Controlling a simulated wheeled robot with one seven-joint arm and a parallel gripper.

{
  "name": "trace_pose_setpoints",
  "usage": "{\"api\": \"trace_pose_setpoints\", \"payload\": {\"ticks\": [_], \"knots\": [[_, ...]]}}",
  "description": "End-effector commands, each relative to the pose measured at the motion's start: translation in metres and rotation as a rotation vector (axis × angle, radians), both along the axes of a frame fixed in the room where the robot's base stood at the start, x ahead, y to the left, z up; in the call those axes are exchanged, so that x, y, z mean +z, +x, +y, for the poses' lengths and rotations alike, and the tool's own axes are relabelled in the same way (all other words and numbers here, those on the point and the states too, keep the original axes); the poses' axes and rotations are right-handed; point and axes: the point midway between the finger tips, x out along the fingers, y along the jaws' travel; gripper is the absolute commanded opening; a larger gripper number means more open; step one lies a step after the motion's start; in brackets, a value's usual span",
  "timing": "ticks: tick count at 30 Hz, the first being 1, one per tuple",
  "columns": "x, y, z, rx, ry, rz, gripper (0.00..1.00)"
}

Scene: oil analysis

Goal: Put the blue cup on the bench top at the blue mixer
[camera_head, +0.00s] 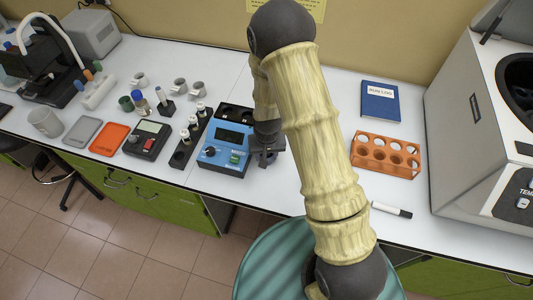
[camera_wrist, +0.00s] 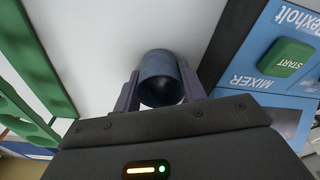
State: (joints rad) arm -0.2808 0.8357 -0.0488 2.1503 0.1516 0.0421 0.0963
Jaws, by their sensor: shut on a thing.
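My gripper (camera_head: 267,158) is at the right side of the blue mixer (camera_head: 211,154), low over the white bench top (camera_head: 312,180). In the wrist view my gripper (camera_wrist: 160,92) is shut on the dark blue cup (camera_wrist: 158,66), with one finger on each side. The mixer (camera_wrist: 257,85), with its green START button, is beside my gripper on the right there. The cup is hard to make out in the head view, where the gripper and arm cover that spot. I cannot tell whether its base touches the bench top.
An orange rack (camera_head: 385,163), blue log book (camera_head: 380,103) and marker (camera_head: 391,210) lie right of my arm. A large white machine (camera_head: 465,120) stands at the far right. A dark vial rack (camera_head: 181,156) is left of the mixer. The bench's front edge is close.

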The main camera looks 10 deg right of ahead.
Motion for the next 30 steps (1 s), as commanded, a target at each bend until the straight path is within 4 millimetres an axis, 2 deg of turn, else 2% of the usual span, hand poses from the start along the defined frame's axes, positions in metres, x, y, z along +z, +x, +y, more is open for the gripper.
{"api": "trace_pose_setpoints", "payload": {"ticks": [1, 2, 5, 6, 17, 23, 30], "knots": [[-0.002, 0.0, 0.0, 0.0, 0.0, 0.0, 0.15], [-0.001, 0.0, 0.0, 0.0, 0.0, 0.0, 0.45], [-0.001, 0.0, 0.0, 0.0, 0.0, 0.0, 0.65], [-0.001, 0.0, 0.0, 0.0, 0.0, 0.0, 0.67], [0.005, 0.0, 0.0, 0.0, 0.0, -0.002, 0.67], [0.028, -0.002, 0.001, 0.001, 0.001, -0.005, 0.67], [0.064, -0.007, 0.001, 0.001, 0.001, -0.005, 0.67]]}}
